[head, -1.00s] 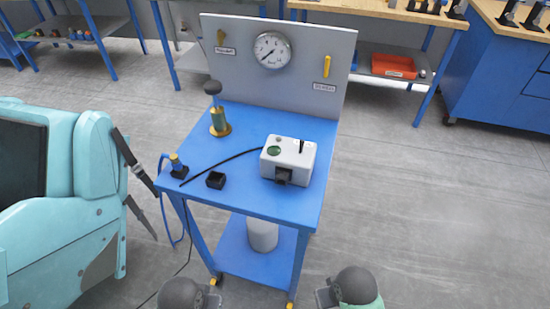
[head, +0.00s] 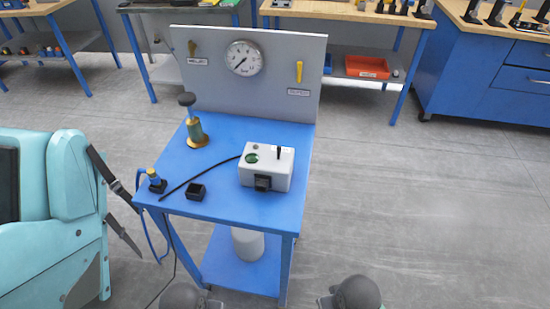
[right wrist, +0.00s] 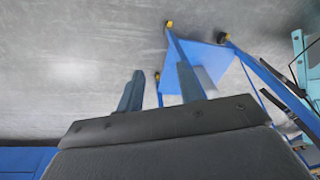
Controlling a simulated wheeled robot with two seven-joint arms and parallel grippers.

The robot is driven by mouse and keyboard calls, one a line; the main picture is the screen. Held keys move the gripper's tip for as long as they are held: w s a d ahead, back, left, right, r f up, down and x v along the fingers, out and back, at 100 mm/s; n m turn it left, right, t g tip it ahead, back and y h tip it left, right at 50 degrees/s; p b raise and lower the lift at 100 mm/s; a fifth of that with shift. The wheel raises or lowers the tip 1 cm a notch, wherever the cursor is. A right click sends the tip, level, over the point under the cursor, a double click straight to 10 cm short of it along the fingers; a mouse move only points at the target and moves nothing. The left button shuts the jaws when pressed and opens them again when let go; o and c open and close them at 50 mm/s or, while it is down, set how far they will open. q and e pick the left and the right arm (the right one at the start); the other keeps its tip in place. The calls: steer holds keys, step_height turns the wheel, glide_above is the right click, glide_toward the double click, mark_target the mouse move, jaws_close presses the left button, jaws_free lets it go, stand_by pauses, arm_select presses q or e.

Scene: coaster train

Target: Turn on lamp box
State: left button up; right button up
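The lamp box (head: 267,174) is a light grey box on the blue cart (head: 222,207), towards its right side. A round dark green lens (head: 252,158) and a short upright black lever (head: 279,152) are on its top. A black block (head: 263,184) is on its front. I cannot tell whether the lens is lit. My right gripper (right wrist: 162,72) is open and empty in the right wrist view, with its fingers apart above the floor. The lamp box does not show there. In the head view only dark rounded parts of my arms show at the bottom edge, in front of the cart; my left gripper does not show.
A black cable (head: 200,178) lies left of the box, near a small black block (head: 196,191) and a yellow-topped plug (head: 155,178). A gauge (head: 244,58) is on the back panel. A teal machine (head: 75,180) stands left; floor right is clear.

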steer(key=shift+s, duration=0.25)
